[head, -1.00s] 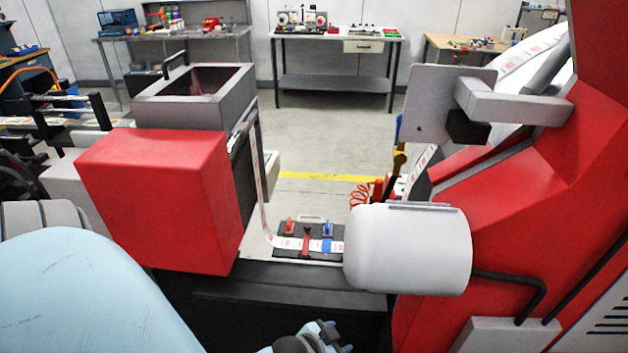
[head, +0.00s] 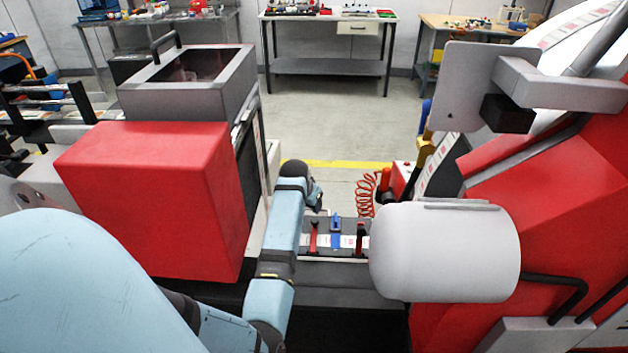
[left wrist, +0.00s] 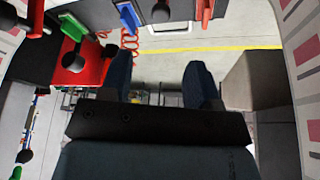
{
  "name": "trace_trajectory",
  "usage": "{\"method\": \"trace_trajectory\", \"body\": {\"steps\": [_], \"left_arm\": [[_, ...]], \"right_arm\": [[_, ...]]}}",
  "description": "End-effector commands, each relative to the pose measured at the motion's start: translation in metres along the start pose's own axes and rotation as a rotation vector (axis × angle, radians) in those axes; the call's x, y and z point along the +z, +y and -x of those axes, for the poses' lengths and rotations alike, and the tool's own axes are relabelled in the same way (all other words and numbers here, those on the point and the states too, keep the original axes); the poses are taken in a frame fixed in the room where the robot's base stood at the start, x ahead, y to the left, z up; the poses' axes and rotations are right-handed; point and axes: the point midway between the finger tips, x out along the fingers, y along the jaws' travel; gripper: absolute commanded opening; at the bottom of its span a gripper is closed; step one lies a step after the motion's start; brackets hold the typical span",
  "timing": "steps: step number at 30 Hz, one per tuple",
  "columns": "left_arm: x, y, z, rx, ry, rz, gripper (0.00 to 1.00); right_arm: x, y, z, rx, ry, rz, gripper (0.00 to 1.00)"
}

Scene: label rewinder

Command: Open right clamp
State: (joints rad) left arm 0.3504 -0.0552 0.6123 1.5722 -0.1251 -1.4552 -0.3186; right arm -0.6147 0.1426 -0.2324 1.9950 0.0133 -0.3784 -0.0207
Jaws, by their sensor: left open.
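The splicing plate (head: 296,250) is dark and carries a strip of label web, between the red housing and the white drum. A red clamp lever (head: 360,238) stands at its right end, close to the drum. A blue lever (head: 335,224) is at the middle and another red lever (head: 313,238) at the left. My left gripper (left wrist: 159,64) is open with nothing between its fingers. In the head view its wrist is raised left of the plate, apart from the levers; its fingers are mostly hidden. My right gripper is not in view.
The red housing (head: 150,205) stands left of my arm. The white drum (head: 445,255) hems in the plate's right side. A red coiled hose (head: 366,195) hangs behind the plate. The left wrist view shows a blue tab (left wrist: 127,16) and a red tab (left wrist: 205,10) beyond the fingers.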

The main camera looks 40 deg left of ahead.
Motion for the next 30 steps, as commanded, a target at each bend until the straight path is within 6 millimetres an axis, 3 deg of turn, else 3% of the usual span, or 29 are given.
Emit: {"method": "trace_trajectory", "body": {"steps": [9, 15, 21, 30], "left_arm": [[0.001, 0.001, -0.068, 0.001, -0.002, 0.000, 0.56], [0.000, -0.001, -0.102, -0.001, 0.000, 0.000, 0.56], [0.001, -0.001, -0.118, -0.002, 0.001, 0.000, 0.56], [0.001, -0.001, -0.120, -0.002, 0.002, 0.000, 0.56]], "right_arm": [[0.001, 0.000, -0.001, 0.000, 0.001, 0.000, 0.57], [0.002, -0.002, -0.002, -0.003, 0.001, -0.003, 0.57], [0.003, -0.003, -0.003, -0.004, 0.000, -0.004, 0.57], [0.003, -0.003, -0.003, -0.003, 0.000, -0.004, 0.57]]}}
